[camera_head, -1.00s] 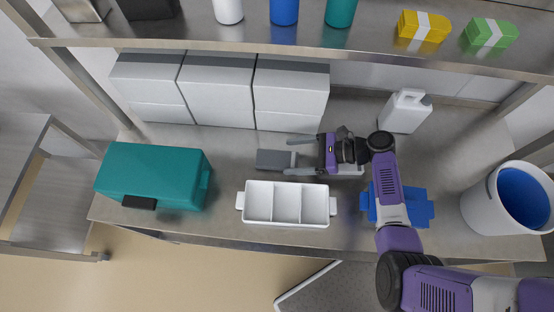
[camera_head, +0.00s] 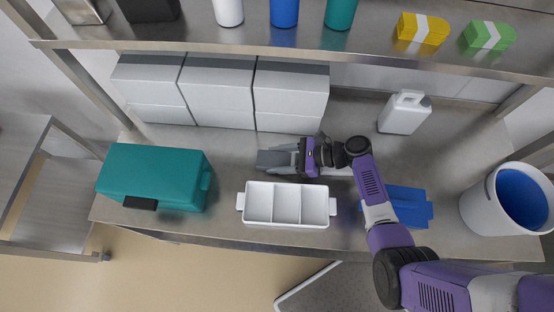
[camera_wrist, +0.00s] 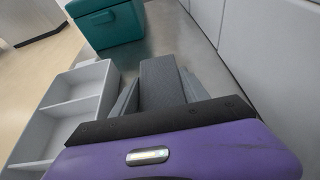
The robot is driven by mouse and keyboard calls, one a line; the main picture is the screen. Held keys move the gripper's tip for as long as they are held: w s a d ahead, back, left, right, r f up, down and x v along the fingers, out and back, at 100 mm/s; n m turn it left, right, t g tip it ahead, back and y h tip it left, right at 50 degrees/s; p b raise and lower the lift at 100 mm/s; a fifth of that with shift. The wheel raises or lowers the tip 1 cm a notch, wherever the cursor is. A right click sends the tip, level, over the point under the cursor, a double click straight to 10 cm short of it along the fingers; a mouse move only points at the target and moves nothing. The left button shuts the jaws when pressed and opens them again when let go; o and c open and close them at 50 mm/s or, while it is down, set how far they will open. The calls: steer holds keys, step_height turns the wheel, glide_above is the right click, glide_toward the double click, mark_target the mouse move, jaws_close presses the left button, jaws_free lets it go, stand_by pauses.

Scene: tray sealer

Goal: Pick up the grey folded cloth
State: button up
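The grey folded cloth (camera_head: 268,159) lies on the steel table behind the white divided tray, a small flat block shape. In the wrist view the cloth (camera_wrist: 162,82) runs straight ahead from my palm. My gripper (camera_head: 283,158) is low over the table at the cloth's right end, pointing left. Its grey fingers stand one on each side of the cloth, and in the wrist view the gripper (camera_wrist: 160,92) shows the same. The fingers look apart, close to the cloth's sides; I cannot see firm contact. The cloth's near end is hidden by my palm.
The white divided tray (camera_head: 287,224) stands just in front of the cloth. A teal box (camera_head: 152,174) is at left, white boxes (camera_head: 218,95) behind. A blue item (camera_head: 408,207), a white jug (camera_head: 404,113) and a bucket (camera_head: 480,207) are at right. A shelf (camera_head: 290,48) crosses overhead.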

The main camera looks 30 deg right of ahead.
steer(key=shift+c, duration=1.2)
